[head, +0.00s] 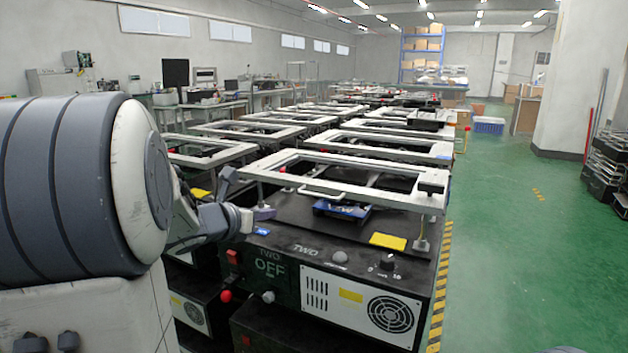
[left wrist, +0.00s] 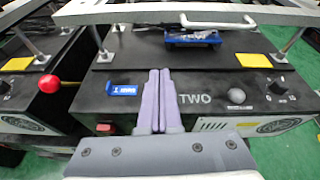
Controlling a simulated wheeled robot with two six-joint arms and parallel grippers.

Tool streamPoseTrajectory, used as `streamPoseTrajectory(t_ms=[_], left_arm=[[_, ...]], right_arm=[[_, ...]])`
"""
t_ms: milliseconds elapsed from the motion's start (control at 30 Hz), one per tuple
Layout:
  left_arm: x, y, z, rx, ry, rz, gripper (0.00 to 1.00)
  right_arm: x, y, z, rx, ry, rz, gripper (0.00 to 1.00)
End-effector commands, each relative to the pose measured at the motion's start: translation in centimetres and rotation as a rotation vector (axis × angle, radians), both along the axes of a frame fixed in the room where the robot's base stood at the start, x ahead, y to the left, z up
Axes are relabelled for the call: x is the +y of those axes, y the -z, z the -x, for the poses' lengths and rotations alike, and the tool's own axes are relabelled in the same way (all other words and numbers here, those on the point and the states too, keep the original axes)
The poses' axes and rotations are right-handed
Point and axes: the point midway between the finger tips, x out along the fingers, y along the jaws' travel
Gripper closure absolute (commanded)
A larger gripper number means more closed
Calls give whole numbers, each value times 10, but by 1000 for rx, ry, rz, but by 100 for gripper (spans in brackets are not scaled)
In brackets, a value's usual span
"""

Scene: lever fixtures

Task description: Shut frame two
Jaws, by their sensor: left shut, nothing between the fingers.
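Frame two is the pale rectangular frame (head: 392,197) on the fixture marked TWO (head: 305,249). It stands raised and roughly level on thin posts above the black top. Its white handle (head: 322,193) is on the front bar and also shows in the left wrist view (left wrist: 217,22). My left gripper (head: 264,213) is shut and empty, its purple fingers (left wrist: 160,73) in front of the fixture's left part, below and left of the handle. They appear apart from the handle. My right gripper is not in view.
A blue device (head: 342,210) lies under the frame, with a yellow pad (head: 388,241) at front right. A neighbouring fixture with a red knob (left wrist: 50,84) stands left. Green floor (head: 520,260) is clear at right.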

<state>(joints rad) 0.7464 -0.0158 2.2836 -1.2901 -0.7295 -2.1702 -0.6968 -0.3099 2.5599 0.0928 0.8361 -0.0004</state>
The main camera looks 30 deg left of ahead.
Motion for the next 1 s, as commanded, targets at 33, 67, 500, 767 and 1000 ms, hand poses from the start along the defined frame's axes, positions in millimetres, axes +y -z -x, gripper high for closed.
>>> streamPoseTrajectory(t_ms=[33,67,500,767,1000], left_arm=[[5,-3,2,-4,16,-35,100],[5,-3,2,-6,29,-51,100],[-14,24,-73,-7,68,-68,100],[-12,4,-98,-11,59,-72,100],[-10,-10,-97,-9,56,-70,100]], right_arm=[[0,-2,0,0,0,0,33],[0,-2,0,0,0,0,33],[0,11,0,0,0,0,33],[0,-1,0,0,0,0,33],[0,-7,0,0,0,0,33]])
